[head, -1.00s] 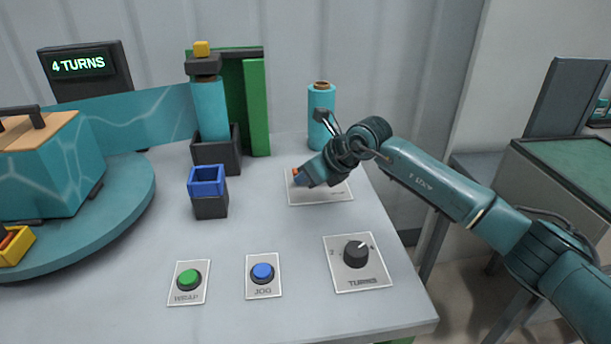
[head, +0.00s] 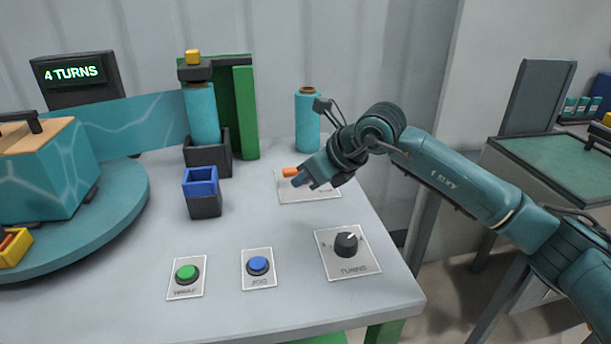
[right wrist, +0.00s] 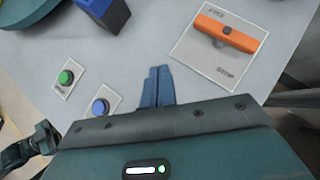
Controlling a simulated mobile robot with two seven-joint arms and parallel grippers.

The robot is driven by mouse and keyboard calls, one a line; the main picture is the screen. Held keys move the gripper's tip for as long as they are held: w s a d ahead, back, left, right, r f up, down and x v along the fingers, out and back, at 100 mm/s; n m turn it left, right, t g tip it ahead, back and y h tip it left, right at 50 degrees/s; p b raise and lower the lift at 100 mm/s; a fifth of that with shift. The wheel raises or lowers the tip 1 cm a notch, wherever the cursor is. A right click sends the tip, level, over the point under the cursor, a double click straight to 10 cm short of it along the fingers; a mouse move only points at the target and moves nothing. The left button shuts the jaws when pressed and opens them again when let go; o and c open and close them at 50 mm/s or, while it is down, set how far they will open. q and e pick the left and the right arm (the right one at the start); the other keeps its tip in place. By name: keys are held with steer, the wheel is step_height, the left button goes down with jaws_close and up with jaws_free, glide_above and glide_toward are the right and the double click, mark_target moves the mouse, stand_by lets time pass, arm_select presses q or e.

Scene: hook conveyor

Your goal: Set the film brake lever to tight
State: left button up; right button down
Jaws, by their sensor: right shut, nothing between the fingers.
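The brake lever is an orange bar (right wrist: 231,32) on a white plate (right wrist: 205,58) in the right wrist view. The bar lies across the plate, near the top label, which seems to read FREE; the lower label is hard to read. In the head view the orange lever (head: 291,172) shows just left of my right gripper (head: 299,180), partly covered by it. My right gripper is shut and empty. Its blue fingers (right wrist: 157,86) are over bare table beside the plate in the right wrist view, apart from the lever. My left gripper is not in view.
A green button (head: 187,272), a blue button (head: 258,265) and a TURNS knob (head: 346,244) sit toward the front. A teal roll (head: 308,120) stands behind. The middle table is clear.

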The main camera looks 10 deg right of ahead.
steer(key=shift+s+r, duration=0.9)
